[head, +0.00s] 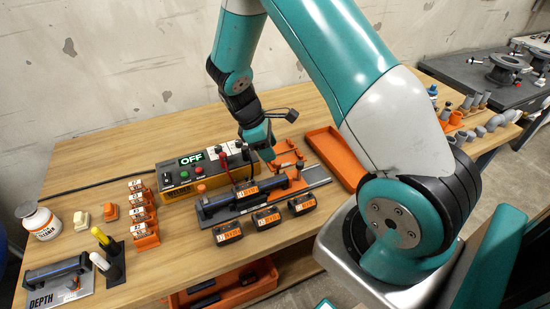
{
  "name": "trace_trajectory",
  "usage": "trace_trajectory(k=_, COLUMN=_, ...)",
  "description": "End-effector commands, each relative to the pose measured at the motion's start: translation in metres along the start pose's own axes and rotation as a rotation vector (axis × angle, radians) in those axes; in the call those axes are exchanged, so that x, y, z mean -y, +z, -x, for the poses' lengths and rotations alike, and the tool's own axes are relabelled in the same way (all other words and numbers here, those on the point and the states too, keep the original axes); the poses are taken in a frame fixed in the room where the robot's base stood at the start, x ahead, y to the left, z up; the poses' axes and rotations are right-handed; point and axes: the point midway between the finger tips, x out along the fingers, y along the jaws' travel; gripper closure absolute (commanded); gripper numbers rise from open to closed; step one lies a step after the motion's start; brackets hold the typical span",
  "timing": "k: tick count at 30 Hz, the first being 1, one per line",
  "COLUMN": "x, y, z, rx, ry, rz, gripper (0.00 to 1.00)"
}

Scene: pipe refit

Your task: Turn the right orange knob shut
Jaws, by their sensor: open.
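A dark pipe lies in a long fixture (215,212) on the wooden bench, with small orange clamp parts (299,165) at its right end. The right orange knob is among these parts, but it is too small and too close to my gripper to make out how far it is turned. My gripper (270,153) hangs from above over the right part of the fixture, beside the orange parts. It is open and seems empty. Whether its fingers touch a knob cannot be told.
A yellow and black welder box (176,190) reading OFF stands behind the fixture. Several labelled black blocks (227,233) line its front. An empty orange tray (340,158) lies to the right. Orange labelled holders (146,238) stand left. Bench space at the back left is clear.

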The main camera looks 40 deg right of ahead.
Motion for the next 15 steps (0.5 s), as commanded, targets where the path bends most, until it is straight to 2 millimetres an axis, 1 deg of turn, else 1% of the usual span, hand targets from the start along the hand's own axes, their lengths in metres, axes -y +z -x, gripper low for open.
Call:
trace_trajectory(k=1, x=0.001, y=0.001, z=-0.011, rx=0.003, ry=-0.005, rz=0.0, gripper=0.52)
trace_trajectory(k=6, x=0.0, y=0.001, z=-0.037, rx=0.002, ry=-0.003, rz=-0.001, gripper=0.52)
trace_trajectory(k=10, x=0.0, y=0.001, z=-0.047, rx=0.0, ry=-0.001, rz=-0.001, gripper=0.52)
trace_trajectory(k=15, x=0.0, y=0.0, z=-0.051, rx=-0.001, ry=0.001, rz=-0.001, gripper=0.52)
